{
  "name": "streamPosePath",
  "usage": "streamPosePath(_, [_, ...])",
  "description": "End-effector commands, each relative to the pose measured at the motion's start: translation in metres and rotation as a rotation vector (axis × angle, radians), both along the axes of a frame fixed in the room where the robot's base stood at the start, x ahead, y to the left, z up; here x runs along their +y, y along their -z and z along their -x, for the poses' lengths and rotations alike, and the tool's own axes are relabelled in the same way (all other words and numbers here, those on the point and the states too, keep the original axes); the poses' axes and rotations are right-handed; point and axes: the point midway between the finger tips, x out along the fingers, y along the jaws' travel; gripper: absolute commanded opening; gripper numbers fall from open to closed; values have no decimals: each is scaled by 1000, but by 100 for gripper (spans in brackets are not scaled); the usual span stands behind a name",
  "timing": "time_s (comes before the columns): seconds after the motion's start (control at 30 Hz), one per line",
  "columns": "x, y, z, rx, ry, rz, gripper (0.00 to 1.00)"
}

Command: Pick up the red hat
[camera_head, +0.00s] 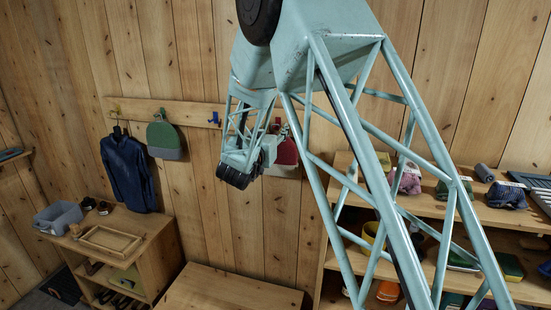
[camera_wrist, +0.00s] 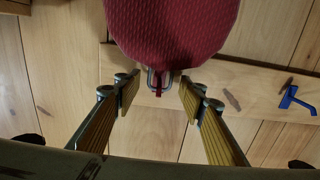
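The red hat (camera_head: 286,150) hangs on the wall rail in the head view, with a pale lower part, partly covered by my arm. In the wrist view the red hat (camera_wrist: 172,28) fills the top middle, showing textured red cloth. A small metal loop with a red tab (camera_wrist: 158,82) shows at its edge. My gripper (camera_wrist: 160,92) is open, its two yellow-and-grey fingers on either side of the loop. Gaps show between the fingers and the loop. In the head view my fingers cannot be made out beside the hat.
A blue hook (camera_wrist: 291,98) is on the rail (camera_wrist: 240,82). A green hat (camera_head: 164,138) and a dark blue jacket (camera_head: 129,172) hang to the left. A shelf (camera_head: 440,208) with several hats stands right. A bench (camera_head: 225,290) and a small cabinet (camera_head: 150,250) stand below.

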Motion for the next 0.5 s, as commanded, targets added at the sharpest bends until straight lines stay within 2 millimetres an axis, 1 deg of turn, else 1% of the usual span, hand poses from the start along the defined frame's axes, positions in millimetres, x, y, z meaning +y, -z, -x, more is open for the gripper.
streamPosePath(0.47, [0,0,0,0,0,0,37])
streamPosePath(0.5, [0,0,0,0,0,0,34])
